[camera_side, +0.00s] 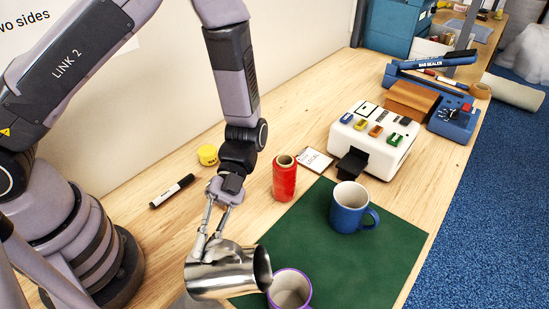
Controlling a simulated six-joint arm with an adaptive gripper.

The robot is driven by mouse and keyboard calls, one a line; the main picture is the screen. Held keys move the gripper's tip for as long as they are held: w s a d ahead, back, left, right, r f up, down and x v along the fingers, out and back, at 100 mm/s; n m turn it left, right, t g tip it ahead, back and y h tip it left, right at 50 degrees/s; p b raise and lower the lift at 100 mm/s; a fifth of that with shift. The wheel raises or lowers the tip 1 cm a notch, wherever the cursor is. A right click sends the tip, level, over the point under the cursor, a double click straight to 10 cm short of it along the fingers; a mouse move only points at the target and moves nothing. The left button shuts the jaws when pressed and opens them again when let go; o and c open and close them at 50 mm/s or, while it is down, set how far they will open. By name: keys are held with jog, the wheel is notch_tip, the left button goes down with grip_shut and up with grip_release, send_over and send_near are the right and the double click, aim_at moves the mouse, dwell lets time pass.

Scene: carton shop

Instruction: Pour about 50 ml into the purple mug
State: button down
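A shiny metal pitcher (222,271) lies tilted on its side in the air, its open mouth facing right. My gripper (208,246) is shut on the pitcher at its upper left; the fingertips are partly hidden against it. The purple mug (290,289) is at the bottom edge of the side view, just right of and below the pitcher's mouth. Its rim is purple and its inside is pale. Its lower part is cut off by the frame. I cannot see any liquid stream or a liquid level in the mug.
A blue mug (350,207) stands on the green mat (394,240). A red spool (284,180) stands behind the mat's left edge. A white label machine (374,139) and a blue bag sealer (453,115) stand farther back. A black marker (172,191) and yellow tape (208,154) lie left.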

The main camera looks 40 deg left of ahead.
aim_at(231, 243)
jog(key=shift+w+d, duration=0.1)
jog(key=shift+w+d+r+n+g, duration=0.15)
jog(key=shift+w+d+r+n, duration=0.15)
jog(key=shift+d, duration=0.2)
jog(key=shift+w+d+r+n+g, duration=0.15)
jog(key=shift+w+d+r+n, duration=0.05)
jog(key=shift+w+d+n, duration=0.2)
jog(key=shift+d, duration=0.1)
jog(key=shift+w+d+r+n+y+p, duration=0.3)
jog(key=shift+d+r+n+y+p, duration=0.1)
jog(key=shift+d+r+n+p, duration=0.15)
dwell(2.1)
